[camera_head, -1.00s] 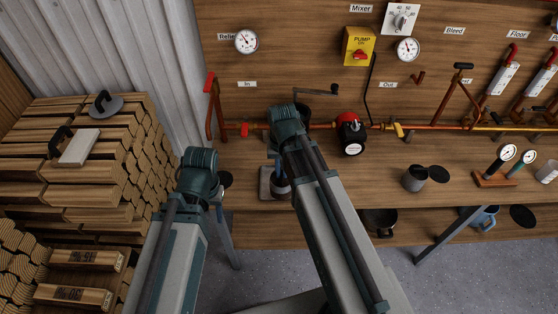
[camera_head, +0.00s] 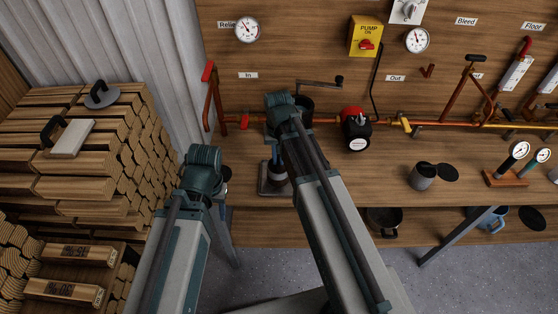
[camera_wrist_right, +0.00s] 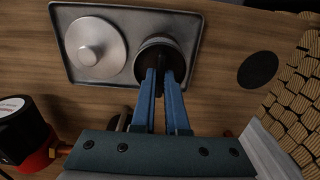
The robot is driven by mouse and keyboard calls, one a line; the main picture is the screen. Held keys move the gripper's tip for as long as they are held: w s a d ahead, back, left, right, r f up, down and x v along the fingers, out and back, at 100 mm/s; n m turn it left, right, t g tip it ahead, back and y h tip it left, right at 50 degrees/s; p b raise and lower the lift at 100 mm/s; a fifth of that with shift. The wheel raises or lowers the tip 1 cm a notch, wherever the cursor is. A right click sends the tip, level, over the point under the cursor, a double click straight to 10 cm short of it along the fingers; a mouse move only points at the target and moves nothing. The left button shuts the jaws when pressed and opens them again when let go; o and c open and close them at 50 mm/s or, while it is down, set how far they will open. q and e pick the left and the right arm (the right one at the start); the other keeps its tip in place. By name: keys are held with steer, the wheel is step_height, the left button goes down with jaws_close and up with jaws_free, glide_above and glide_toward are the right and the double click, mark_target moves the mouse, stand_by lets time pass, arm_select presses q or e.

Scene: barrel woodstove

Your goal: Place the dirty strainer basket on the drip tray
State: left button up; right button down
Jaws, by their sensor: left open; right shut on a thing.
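In the right wrist view, the blue fingers of my right gripper (camera_wrist_right: 160,80) are shut on the dark upper part of the round strainer basket (camera_wrist_right: 160,45). The basket is over the right half of the grey metal drip tray (camera_wrist_right: 72,78); whether it touches the tray cannot be told. A silver disc with a raised knob (camera_wrist_right: 95,45) sits beside it on the tray. In the head view, my right arm partly covers the tray (camera_head: 265,186) and the basket. My left gripper (camera_head: 205,160) is open, left of the tray; its fingers are mostly hidden behind its wrist.
A black disc (camera_wrist_right: 258,70) lies on the bench beside the tray. Stacked firewood (camera_head: 85,150) stands at left. Copper piping with a red-and-black pump (camera_head: 356,132) runs behind the bench. A grey canister (camera_head: 422,177) stands to the right. The bench between tray and canister looks mostly clear.

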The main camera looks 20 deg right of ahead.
steer(key=c, duration=1.4)
jaws_free()
steer(key=shift+f, duration=0.1)
steer(key=o, duration=0.5)
step_height(320, 180, up, 12)
steer(key=r+p, duration=0.1)
steer(key=p, duration=1.1)
steer(key=s+a+n, duration=0.2)
steer(key=s+a, duration=0.1)
steer(key=s, duration=0.1)
steer(key=s+a+n, duration=0.2)
steer(key=s+a, duration=0.2)
steer(key=s, duration=0.1)
steer(key=s+a+n+h, duration=0.1)
steer(key=s+a+n, duration=0.2)
steer(key=s, duration=0.2)
steer(key=shift+s+a+f, duration=0.15)
steer(key=shift+a+f, duration=0.1)
